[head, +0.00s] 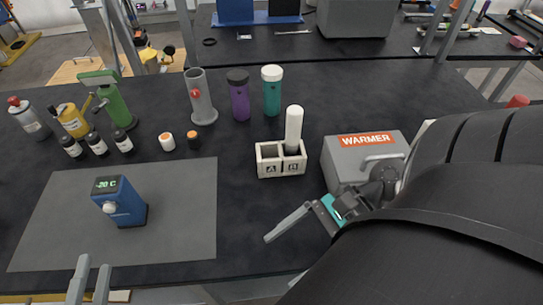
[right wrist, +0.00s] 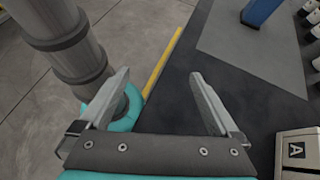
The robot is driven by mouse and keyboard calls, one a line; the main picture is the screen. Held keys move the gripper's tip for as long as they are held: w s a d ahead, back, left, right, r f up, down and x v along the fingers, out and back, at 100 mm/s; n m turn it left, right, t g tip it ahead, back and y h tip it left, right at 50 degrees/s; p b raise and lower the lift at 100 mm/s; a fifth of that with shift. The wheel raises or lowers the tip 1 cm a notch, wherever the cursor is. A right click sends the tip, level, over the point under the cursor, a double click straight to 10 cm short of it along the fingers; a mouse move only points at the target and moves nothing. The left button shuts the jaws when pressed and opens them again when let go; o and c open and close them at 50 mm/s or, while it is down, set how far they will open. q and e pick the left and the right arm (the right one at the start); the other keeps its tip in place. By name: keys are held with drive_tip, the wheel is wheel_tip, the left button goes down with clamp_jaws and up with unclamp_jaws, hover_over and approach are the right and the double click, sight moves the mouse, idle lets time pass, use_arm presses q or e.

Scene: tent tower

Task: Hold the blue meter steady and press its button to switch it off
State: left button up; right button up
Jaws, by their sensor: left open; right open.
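The blue meter (head: 120,203) stands upright on a grey mat (head: 185,235) at the left of the table. Its dark screen is lit with green characters that look like "-20 C". A pale round button (head: 109,207) is on its front below the screen. My left gripper (head: 92,268) shows only its fingertips at the bottom edge, open and empty, in front of the mat. My right gripper (head: 290,220) is open and empty, right of the mat and well apart from the meter. In the right wrist view its fingers (right wrist: 165,85) are spread; part of the meter (right wrist: 262,10) shows at the top.
A two-slot block (head: 268,160) marked A and B holds a white stick (head: 293,128). The grey warmer box (head: 365,157) is beside my right arm. Bottles, small vials and cans stand behind the mat. The table between mat and block is clear.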

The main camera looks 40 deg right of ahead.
drive_tip(key=w+a, duration=0.1)
drive_tip(key=w, duration=0.3)
drive_tip(key=w+a+r+m+t, duration=0.1)
drive_tip(key=w+a, duration=0.1)
drive_tip(key=w, duration=0.3)
drive_tip(key=w+a+r+m+t, duration=0.1)
drive_tip(key=w, duration=0.3)
drive_tip(key=shift+w+a, duration=0.25)
drive_tip(key=shift+w, duration=0.05)
drive_tip(key=m+t, duration=0.2)
approach(108, 204)
drive_tip(key=w+d+f, duration=0.1)
drive_tip(key=d+f, duration=0.2)
drive_tip(key=x, duration=1.5)
drive_tip(key=shift+w+r, duration=0.2)
drive_tip(key=shift+w, duration=0.1)
drive_tip(key=shift+c, duration=0.3)
clamp_jaws()
